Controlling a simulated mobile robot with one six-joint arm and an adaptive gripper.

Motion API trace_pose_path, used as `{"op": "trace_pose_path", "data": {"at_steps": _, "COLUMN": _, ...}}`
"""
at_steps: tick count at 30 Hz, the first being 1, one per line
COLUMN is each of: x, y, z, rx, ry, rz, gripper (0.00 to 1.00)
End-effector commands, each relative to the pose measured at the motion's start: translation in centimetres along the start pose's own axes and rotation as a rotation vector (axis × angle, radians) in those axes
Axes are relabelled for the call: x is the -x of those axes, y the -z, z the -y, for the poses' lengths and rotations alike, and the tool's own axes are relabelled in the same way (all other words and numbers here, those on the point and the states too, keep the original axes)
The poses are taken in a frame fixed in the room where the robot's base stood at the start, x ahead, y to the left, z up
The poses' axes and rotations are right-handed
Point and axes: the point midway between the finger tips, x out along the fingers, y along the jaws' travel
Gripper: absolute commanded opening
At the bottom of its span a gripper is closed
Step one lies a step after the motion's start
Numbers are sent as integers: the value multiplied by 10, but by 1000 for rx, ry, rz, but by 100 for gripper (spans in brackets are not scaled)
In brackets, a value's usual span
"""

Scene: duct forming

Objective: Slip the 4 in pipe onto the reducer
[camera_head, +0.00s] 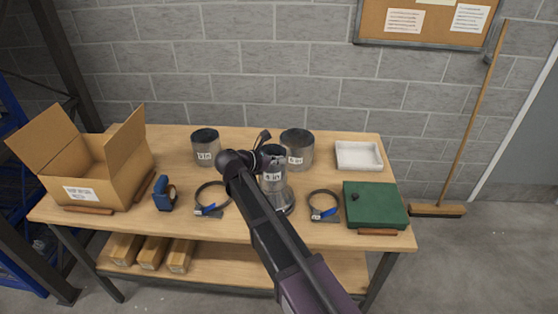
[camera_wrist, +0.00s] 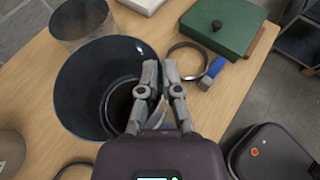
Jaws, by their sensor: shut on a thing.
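The 4 in pipe (camera_head: 271,181) is a grey metal cylinder with a white label, upright near the middle of the workbench. My gripper (camera_head: 263,149) is shut on its top rim. In the wrist view the fingers (camera_wrist: 160,88) pinch the right side of the rim, and I look down into the dark open pipe (camera_wrist: 80,85). A smaller ring shows deep inside it. The flared silver reducer (camera_head: 284,200) is directly below the pipe in the head view. The pipe appears lined up over it, but I cannot tell whether it surrounds the reducer's collar.
Metal cylinders stand behind left (camera_head: 205,150) and behind right (camera_head: 301,148). Black ring clamps with blue parts lie left (camera_head: 210,208) and right (camera_head: 323,206). A blue tool (camera_head: 165,194), cardboard box (camera_head: 90,170), white tray (camera_head: 358,155) and green case (camera_head: 375,205) occupy the sides.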

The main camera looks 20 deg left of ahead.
Motion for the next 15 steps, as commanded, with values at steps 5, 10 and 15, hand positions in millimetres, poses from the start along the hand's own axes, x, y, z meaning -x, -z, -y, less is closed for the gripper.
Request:
{"op": "trace_pose_path", "data": {"at_steps": 5, "x": -1, "y": 3, "z": 0, "rx": 0, "ry": 0, "rz": 1, "gripper": 0}}
{"op": "trace_pose_path", "data": {"at_steps": 10, "x": -2, "y": 4, "z": 0, "rx": 0, "ry": 0, "rz": 1, "gripper": 0}}
{"op": "trace_pose_path", "data": {"at_steps": 15, "x": -2, "y": 4, "z": 0, "rx": 0, "ry": 0, "rz": 1, "gripper": 0}}
